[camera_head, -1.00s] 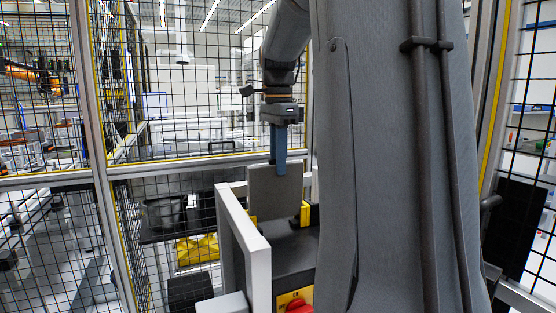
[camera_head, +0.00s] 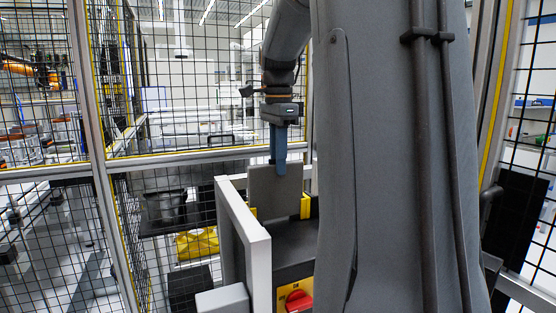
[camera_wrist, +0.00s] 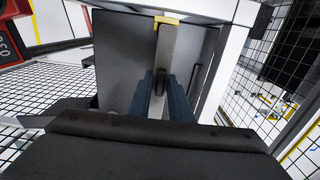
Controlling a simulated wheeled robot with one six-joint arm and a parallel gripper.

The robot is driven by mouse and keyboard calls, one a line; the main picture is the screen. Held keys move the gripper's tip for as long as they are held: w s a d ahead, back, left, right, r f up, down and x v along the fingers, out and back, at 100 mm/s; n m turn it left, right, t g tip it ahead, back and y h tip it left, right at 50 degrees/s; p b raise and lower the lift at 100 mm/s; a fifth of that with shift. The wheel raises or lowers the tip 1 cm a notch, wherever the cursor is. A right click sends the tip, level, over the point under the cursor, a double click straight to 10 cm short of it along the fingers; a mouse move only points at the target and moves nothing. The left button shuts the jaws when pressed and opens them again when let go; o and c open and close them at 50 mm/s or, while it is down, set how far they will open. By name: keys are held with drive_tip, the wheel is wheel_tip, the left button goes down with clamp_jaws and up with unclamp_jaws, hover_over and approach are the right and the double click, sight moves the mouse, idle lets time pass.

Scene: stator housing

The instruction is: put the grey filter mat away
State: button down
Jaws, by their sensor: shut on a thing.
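The grey filter mat (camera_head: 268,190) is a flat panel standing upright behind the white frame in the head view. My gripper (camera_head: 278,165) points down with its blue fingers shut on the mat's upper edge. In the wrist view the two blue fingers (camera_wrist: 164,100) close on the mat (camera_wrist: 166,56), seen nearly edge-on. Yellow guides (camera_head: 305,206) flank the mat near its lower part. Its bottom edge is hidden, so I cannot tell how deep it sits between them. A yellow piece (camera_wrist: 167,20) shows at the mat's far end in the wrist view.
A white frame (camera_head: 258,245) stands close in front and left of the mat. A red knob (camera_head: 296,298) on a yellow plate is below. Mesh fencing surrounds the place. A dark bin (camera_head: 165,208) and a yellow item (camera_head: 197,242) lie beyond the mesh at left.

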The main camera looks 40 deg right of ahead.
idle(0.4)
drive_tip(key=c, duration=1.5)
unclamp_jaws()
drive_tip(key=shift+c, duration=0.2)
drive_tip(key=shift+r+b, duration=0.55)
drive_tip(key=shift+r, duration=3.4)
